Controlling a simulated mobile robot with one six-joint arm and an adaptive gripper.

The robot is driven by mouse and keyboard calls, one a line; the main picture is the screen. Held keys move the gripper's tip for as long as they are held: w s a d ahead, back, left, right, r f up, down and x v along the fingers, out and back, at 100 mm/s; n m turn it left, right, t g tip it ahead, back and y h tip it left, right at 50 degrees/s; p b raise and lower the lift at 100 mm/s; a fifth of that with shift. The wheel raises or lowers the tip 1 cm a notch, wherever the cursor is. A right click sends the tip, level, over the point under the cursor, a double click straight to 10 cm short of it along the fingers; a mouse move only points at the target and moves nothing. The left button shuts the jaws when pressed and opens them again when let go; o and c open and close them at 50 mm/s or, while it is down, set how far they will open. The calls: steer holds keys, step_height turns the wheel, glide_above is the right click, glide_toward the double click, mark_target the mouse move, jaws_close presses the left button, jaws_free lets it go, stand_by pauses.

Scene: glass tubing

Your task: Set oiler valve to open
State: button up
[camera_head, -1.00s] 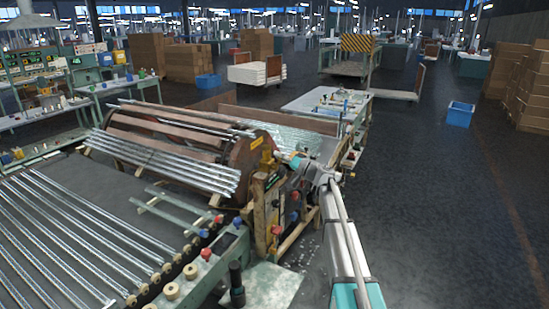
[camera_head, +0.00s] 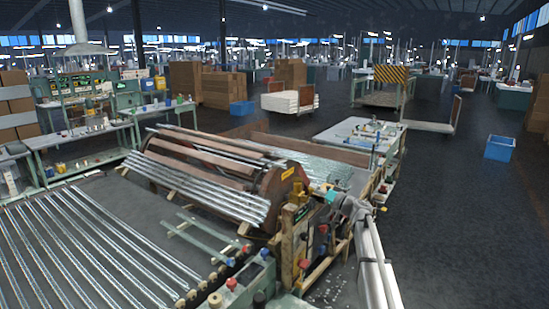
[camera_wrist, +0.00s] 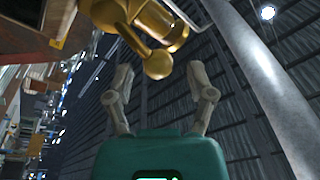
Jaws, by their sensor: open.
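The oiler valve (camera_wrist: 158,62) shows in the wrist view as a brass-coloured body with a round-ended knob or lever, just ahead of my fingers. In the head view the brass oiler (camera_head: 297,193) sits on top of the machine's end post, at the right end of the tubing drum. My gripper (camera_wrist: 160,88) is open, with one finger on each side and a gap between them. The round end lies near the line between the fingertips; I cannot tell whether they touch it. In the head view my gripper (camera_head: 325,199) is small, beside the post's top. The valve's setting cannot be told.
The drum with glass tubes (camera_head: 205,185) is left of the post, and a tube bed (camera_head: 95,245) lies in front of it. A worktable (camera_head: 350,138) stands behind.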

steer(key=s+a+f+n+g+h, duration=0.1)
steer(key=s+a+f+g+h, duration=0.25)
steer(key=s+f, duration=0.5)
steer(key=s+a+f+g+h, duration=0.35)
steer(key=s+f+g, duration=0.2)
steer(key=s, duration=0.65)
steer(key=s+d+f+g+h, duration=0.1)
steer(key=s+d+f+h, duration=0.1)
steer(key=s, duration=0.5)
steer(key=s+d+f+m+g+h+b, duration=0.1)
steer(key=s+d+f+h, duration=0.1)
steer(key=s+f+h, duration=0.2)
steer(key=s+d+f+m+g+h, duration=0.1)
steer(key=s+d+f+h, duration=0.1)
steer(key=s, duration=0.8)
steer(key=shift+d+f+h, duration=0.35)
steer(key=shift+f+h, duration=0.05)
steer(key=shift+c, duration=0.9)
steer(key=shift+s, duration=0.1)
